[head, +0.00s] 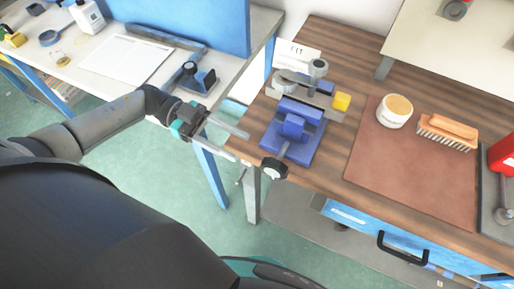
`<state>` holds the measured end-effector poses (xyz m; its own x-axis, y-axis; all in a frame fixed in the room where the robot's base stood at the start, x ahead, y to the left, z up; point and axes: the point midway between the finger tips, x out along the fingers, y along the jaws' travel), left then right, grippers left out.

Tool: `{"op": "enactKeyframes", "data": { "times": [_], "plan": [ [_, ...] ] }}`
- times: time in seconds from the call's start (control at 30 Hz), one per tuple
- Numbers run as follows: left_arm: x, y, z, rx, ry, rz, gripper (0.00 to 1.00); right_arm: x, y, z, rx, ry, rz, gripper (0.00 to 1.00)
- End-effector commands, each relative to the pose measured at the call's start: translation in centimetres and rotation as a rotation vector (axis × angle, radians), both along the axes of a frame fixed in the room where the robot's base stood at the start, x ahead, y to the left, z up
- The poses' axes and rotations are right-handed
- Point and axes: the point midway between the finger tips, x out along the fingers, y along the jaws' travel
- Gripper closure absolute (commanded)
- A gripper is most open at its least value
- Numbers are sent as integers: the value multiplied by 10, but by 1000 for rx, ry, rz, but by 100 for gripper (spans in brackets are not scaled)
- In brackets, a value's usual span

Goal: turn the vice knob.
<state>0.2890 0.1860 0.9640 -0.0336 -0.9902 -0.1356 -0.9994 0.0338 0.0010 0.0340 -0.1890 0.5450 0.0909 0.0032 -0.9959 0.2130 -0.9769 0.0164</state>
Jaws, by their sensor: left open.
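A blue vice (294,127) stands at the left end of the wooden workbench. Its black knob (273,168) sits at the front end of the screw, by the bench's front left edge. A grey metal piece (300,91) with a round post and a yellow block (341,102) are at the top of the vice. My left gripper (241,146) is open and empty, to the left of the vice and apart from the knob, with its fingers pointing right. My right gripper is not in view.
A brown mat (410,185) holds a round tin (394,111) and a wooden brush (447,132). A red object (502,157) is at the right edge. A white side table (148,85) stands left, with a gap before the workbench.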

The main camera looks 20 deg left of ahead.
Motion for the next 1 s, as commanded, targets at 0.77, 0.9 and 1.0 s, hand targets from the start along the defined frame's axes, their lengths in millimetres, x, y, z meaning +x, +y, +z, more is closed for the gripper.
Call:
{"op": "enactKeyframes", "data": {
  "times": [0.77,0.9,1.0],
  "plan": [
    [2,24,3,-4,-22,-2,45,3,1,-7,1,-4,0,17],
    [9,23,-2,-29,-194,-17,45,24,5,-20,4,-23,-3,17],
    [17,24,-4,-59,-431,-35,45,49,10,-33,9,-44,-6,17]
  ]
}}
